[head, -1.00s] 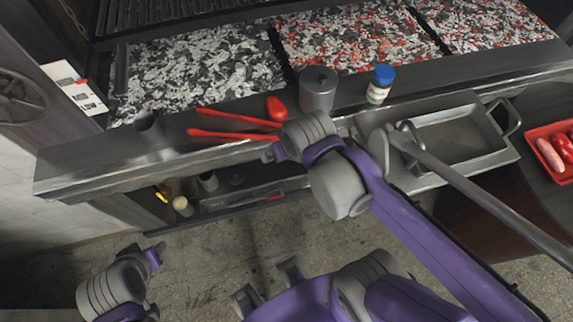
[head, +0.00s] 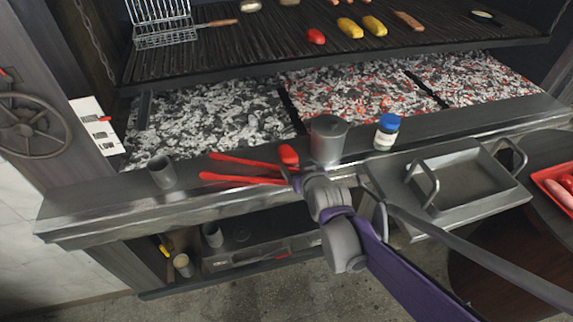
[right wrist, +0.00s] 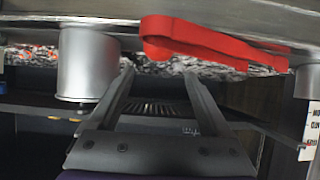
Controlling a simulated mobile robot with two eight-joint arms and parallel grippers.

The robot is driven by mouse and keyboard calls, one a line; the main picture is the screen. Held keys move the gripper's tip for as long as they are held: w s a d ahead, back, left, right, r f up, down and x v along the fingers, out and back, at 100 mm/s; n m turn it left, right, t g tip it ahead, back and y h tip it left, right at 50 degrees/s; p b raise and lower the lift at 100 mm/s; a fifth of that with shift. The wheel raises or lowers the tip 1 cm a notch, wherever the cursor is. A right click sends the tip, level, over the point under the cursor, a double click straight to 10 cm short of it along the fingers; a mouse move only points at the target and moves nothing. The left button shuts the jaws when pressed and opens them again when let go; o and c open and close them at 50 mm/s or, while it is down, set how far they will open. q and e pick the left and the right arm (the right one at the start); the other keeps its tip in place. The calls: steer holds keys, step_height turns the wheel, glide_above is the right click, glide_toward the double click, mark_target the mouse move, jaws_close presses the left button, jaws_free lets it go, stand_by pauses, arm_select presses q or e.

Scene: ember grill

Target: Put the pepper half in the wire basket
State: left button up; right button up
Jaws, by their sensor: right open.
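The wire basket (head: 165,38) stands open at the back left of the grill grate. A red rounded piece (head: 316,36) lies on the grate right of it; it may be the pepper half. Another red rounded piece (head: 288,155) lies on the front ledge beside red tongs (head: 240,180); I cannot tell whether it is the pepper half. My right gripper (head: 291,180) is at the ledge by the right end of the tongs. In the right wrist view this gripper (right wrist: 158,72) is open, with nothing between its fingers, and the tongs show above it. My left gripper is out of view.
A metal canister (head: 328,140) and a blue-capped jar (head: 387,132) stand on the ledge, right of my gripper. A metal cup (head: 162,172) stands at left. A steel tray (head: 465,180) and a red tray (head: 549,182) are at right. Glowing coals (head: 360,95) lie below the grate.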

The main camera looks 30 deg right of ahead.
mark_target(289, 155)
steer(key=b+x, duration=0.1)
steer(key=x, duration=0.9)
steer(key=shift+w+d, duration=0.15)
steer(key=shift+w, duration=0.15)
